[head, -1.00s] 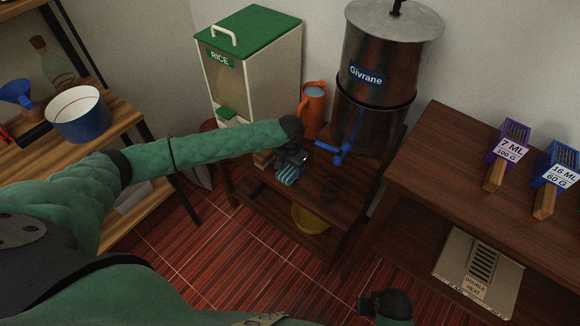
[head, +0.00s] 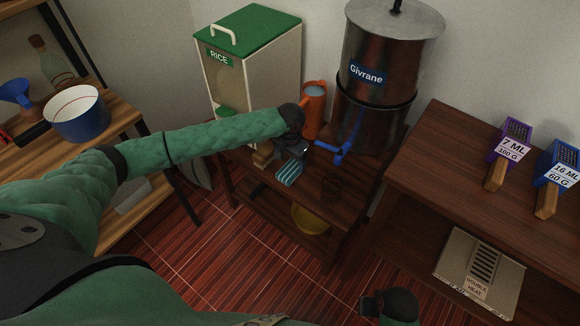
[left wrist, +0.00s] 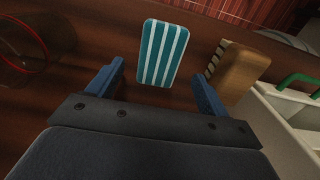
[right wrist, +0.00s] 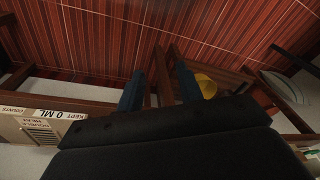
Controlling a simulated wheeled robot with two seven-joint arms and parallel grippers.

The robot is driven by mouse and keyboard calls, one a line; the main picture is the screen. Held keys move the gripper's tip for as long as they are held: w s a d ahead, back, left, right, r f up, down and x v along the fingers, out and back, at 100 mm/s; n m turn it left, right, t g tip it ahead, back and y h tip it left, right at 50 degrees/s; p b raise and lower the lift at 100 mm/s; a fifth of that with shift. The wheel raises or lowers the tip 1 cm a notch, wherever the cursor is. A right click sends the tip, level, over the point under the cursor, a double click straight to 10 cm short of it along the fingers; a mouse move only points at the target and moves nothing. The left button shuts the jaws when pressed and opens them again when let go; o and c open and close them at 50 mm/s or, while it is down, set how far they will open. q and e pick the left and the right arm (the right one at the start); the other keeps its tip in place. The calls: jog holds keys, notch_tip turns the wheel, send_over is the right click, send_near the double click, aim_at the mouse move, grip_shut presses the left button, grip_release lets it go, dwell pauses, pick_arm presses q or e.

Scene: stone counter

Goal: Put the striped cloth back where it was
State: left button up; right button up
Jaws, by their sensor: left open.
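The striped cloth (head: 290,174), teal with white stripes, lies flat on the dark wooden stand (head: 330,215) in the head view. It also shows in the left wrist view (left wrist: 162,53), just beyond and between my fingertips, apart from them. My left gripper (head: 292,158) is open and empty, just behind the cloth in the head view; its blue fingers are spread in the left wrist view (left wrist: 158,80). My right gripper (head: 366,306) is away at the lower right of the head view. Its fingers stand apart with nothing between them in the right wrist view (right wrist: 158,75).
A wooden block-like object (left wrist: 240,70) lies right beside the cloth. The Givrane urn (head: 375,90) with a blue tap (head: 340,152), an orange jug (head: 314,110) and the rice bin (head: 250,70) stand close behind. A yellow bowl (head: 310,218) sits on the lower shelf.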

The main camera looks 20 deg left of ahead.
aim_at(290, 170)
pick_arm(q)
notch_tip(290, 170, up, 8)
jog(key=shift+f+b, duration=0.15)
jog(key=shift+b, duration=0.3)
pick_arm(e)
jog(key=r, duration=0.4)
jog(key=shift+s+d+r, duration=0.1)
jog(key=shift+s+r, duration=0.25)
pick_arm(q)
jog(key=shift+s+f, duration=0.1)
